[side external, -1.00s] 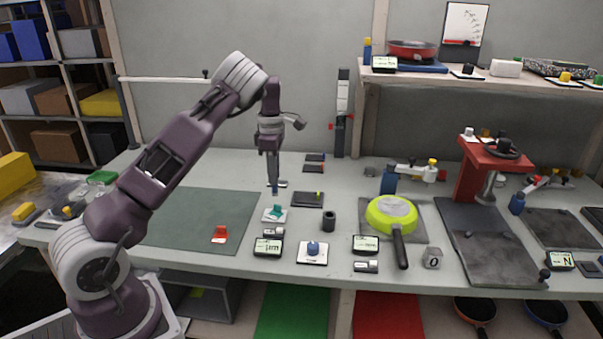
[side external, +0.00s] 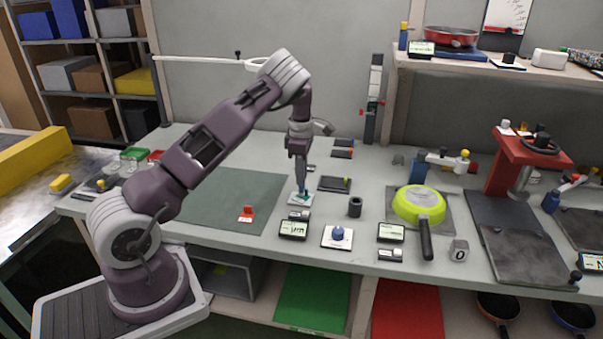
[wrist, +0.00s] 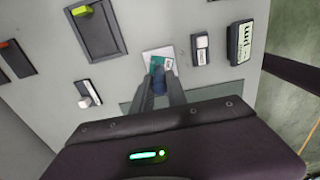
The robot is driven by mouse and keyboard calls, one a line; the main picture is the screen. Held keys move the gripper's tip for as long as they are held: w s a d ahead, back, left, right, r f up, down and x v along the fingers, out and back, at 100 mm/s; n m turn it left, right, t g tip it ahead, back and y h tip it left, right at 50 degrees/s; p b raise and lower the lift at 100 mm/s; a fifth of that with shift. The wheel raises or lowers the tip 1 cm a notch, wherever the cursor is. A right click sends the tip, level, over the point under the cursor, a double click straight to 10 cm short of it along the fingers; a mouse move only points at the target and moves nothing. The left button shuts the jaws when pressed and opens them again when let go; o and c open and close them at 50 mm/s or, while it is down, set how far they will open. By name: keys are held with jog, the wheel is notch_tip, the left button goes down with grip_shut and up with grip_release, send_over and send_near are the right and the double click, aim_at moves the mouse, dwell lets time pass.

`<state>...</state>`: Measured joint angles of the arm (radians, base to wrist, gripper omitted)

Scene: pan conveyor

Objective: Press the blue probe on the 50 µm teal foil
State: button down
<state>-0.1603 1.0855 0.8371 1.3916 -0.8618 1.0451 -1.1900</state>
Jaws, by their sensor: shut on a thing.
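The teal foil (side external: 303,198) sits on a small white plate on the bench, left of the middle in the side view. It also shows in the wrist view (wrist: 155,60), partly covered by the probe. My gripper (side external: 300,188) points down right over this plate. Its fingers are shut on the blue probe (wrist: 158,82), which shows between the fingertips in the wrist view. The probe's lower end is over the teal patch; I cannot tell whether it touches. A meter with a lit display (side external: 293,228) stands in front of the plate; its reading is too small to read surely.
A red piece on a white plate (side external: 247,214) lies to the left on a green mat (side external: 215,205). A blue knob on a white plate (side external: 337,237), a black cup (side external: 355,207) and a green pan (side external: 420,204) stand to the right. A dark tray (side external: 334,185) lies behind.

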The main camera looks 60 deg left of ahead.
jog(key=shift+f, duration=0.55)
dwell(1.0)
jog(key=shift+r, duration=3.55)
